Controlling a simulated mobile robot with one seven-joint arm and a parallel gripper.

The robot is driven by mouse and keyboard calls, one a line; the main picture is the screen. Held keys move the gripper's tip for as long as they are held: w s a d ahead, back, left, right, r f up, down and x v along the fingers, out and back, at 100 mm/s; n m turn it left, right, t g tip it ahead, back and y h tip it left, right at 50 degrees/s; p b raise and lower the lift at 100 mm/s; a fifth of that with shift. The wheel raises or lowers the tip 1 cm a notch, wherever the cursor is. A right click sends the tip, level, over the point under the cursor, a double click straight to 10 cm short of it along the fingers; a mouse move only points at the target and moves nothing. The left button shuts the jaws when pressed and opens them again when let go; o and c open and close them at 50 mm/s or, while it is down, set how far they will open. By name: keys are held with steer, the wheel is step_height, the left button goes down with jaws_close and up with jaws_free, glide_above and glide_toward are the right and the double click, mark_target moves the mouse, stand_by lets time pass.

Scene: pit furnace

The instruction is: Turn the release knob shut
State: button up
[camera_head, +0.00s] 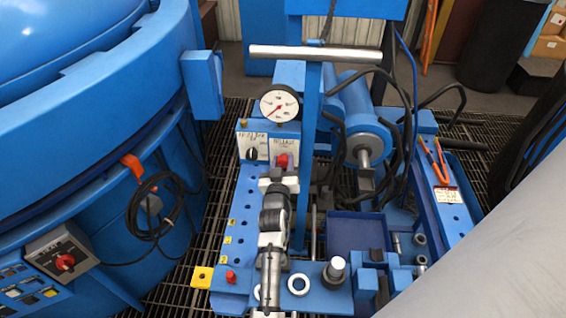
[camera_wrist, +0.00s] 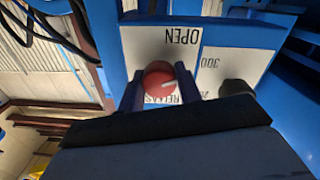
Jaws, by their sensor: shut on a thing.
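The release knob (camera_head: 284,160) is red and sits on a white label plate on the front of a blue block, below the round gauge. My gripper (camera_wrist: 160,88) is shut on the knob, one finger at each side. In the head view, my gripper (camera_head: 282,172) reaches the knob from the front, and its fingertips are hard to make out.
A dark knob (camera_wrist: 236,90) with a "300" scale sits close beside the red one. The white gauge (camera_head: 280,103) stands just above. A grey T-bar handle (camera_head: 315,53) crosses higher up. Black hoses and a blue cylinder (camera_head: 358,117) are at right; the round furnace (camera_head: 90,120) is at left.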

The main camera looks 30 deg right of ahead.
steer(key=shift+c, duration=1.2)
steer(key=shift+b, duration=0.35)
steer(key=m+b, duration=0.2)
steer(key=m, duration=0.1)
steer(key=shift+f+b, duration=0.15)
steer(key=shift+b, duration=0.25)
steer(key=m+b, duration=0.2)
steer(key=m, duration=0.1)
steer(key=shift+m+b, duration=0.3)
steer(key=m+b, duration=0.2)
steer(key=m, duration=0.2)
steer(key=shift+y, duration=0.3)
steer(key=m+b, duration=0.2)
steer(key=m, duration=0.3)
steer(key=shift+m+b, duration=0.4)
steer(key=m+b, duration=0.1)
steer(key=m, duration=0.4)
steer(key=shift+d+b, duration=0.1)
steer(key=shift+b, duration=0.3)
steer(key=shift+m, duration=0.3)
